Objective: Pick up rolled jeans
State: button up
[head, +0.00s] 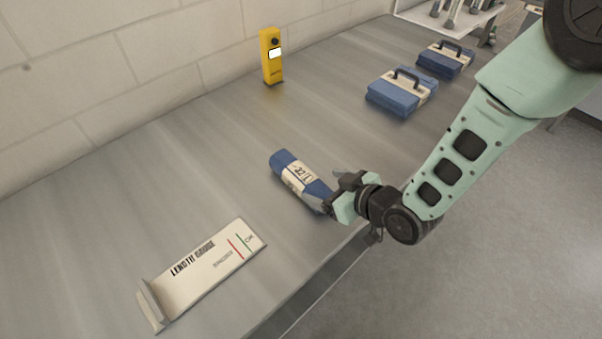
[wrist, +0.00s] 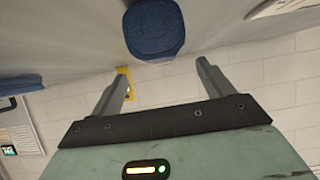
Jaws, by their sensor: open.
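The rolled jeans (head: 300,180) are a dark blue roll with a cream band marked 32, lying on the grey worktop. In the wrist view the round end of the roll (wrist: 154,28) faces me, above the fingertips in the picture. My gripper (head: 332,192) is at the roll's near right end, low over the worktop's front edge. In the wrist view its two fingers (wrist: 163,78) are spread apart with nothing seen between them. The head view does not show clearly whether a finger touches the roll.
A white length gauge (head: 205,270) with a raised end lies at the front left. A yellow handheld device (head: 271,57) stands by the brick wall. Two blue bundles with cream bands and handles (head: 392,98) (head: 440,62) sit farther back. Bare worktop surrounds the roll's left side.

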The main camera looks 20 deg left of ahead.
aim_at(307, 177)
jog(key=shift+w+a+f, duration=0.25)
jog(key=shift+a+f, duration=0.1)
jog(key=shift+a, duration=0.25)
jog(key=shift+w+a+f+p, duration=0.1)
jog(key=shift+w+a+p, duration=0.1)
jog(key=shift+a+p, duration=0.4)
jog(key=p+x, duration=0.2)
jog(key=x, duration=0.1)
jog(key=shift+a, duration=0.1)
jog(key=shift+w+a+f, duration=0.25)
jog(key=shift+a+f, duration=0.05)
jog(key=shift+a, duration=0.1)
jog(key=c, duration=1.2)
jog(key=shift+c, duration=0.5)
jog(key=shift+r, duration=0.15)
